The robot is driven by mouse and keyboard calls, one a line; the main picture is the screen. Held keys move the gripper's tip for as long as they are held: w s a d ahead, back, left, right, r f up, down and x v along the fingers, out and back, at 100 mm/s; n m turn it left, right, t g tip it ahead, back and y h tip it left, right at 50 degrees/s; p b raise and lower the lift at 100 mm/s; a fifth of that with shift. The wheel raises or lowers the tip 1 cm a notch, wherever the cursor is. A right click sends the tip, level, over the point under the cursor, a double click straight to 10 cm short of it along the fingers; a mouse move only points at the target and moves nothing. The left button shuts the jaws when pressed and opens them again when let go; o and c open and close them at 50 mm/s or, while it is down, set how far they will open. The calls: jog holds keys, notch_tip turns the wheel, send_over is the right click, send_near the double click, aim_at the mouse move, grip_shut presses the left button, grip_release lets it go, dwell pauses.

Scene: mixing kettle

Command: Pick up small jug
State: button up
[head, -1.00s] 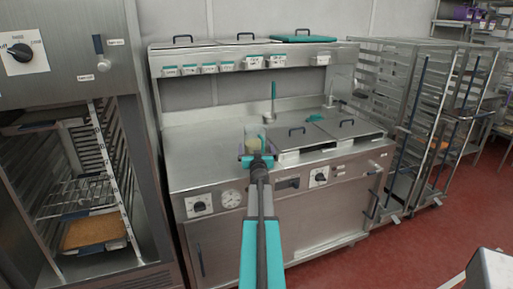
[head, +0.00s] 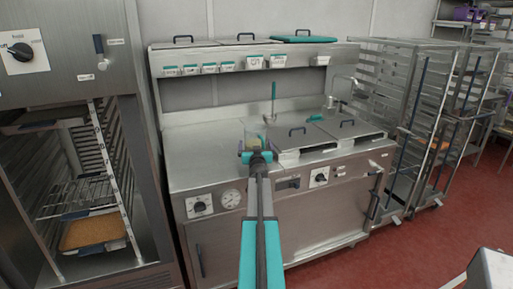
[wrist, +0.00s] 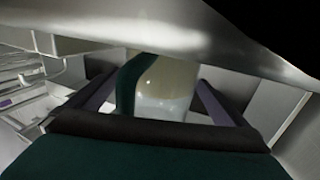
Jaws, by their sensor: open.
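The small jug is a pale, cream-yellow, see-through vessel with a dark green part on its left side. In the wrist view the jug (wrist: 165,88) stands between the two purple fingers of my gripper (wrist: 157,82). The fingers are spread, with a gap visible on the right side of the jug. The upper end of the jug in that view is cut off by a metal surface. In the head view my gripper (head: 256,150) is over the front left of the steel worktop, and only a bit of the jug (head: 254,139) shows beyond it.
The steel kettle unit (head: 205,150) has handled lids (head: 300,137) right of my gripper. A shelf (head: 240,47) with labelled containers runs behind. An open oven (head: 90,215) stands left and rack trolleys (head: 395,90) stand right. The worktop left of my gripper is clear.

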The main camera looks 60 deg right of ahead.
jog(key=shift+r, duration=0.1)
jog(key=c, duration=1.7)
notch_tip(320, 180, up, 10)
jog(key=p, duration=0.8)
